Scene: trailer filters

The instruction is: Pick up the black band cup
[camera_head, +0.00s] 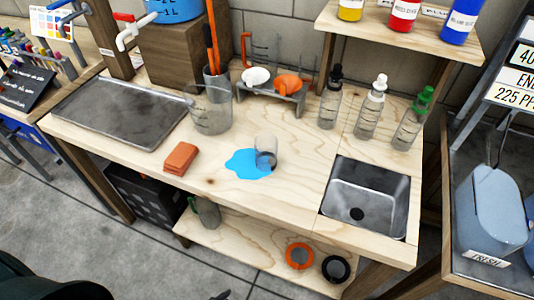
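A round thing with a black band (336,269) sits on the lower shelf near its front right; it looks like the black band cup, seen from above. A similar round thing with an orange band (299,255) sits just left of it. A clear cup (265,152) lies tipped on the worktop beside a blue spill (247,164); I cannot make out a black band on it. Neither of my grippers shows in the head view.
The lower shelf (240,246) lies under the worktop's front edge, with a grey container (208,211) at its left. A metal sink (366,196) is above right. Bottles, a glass jug (211,108) and an orange sponge-like block (180,158) stand on the worktop.

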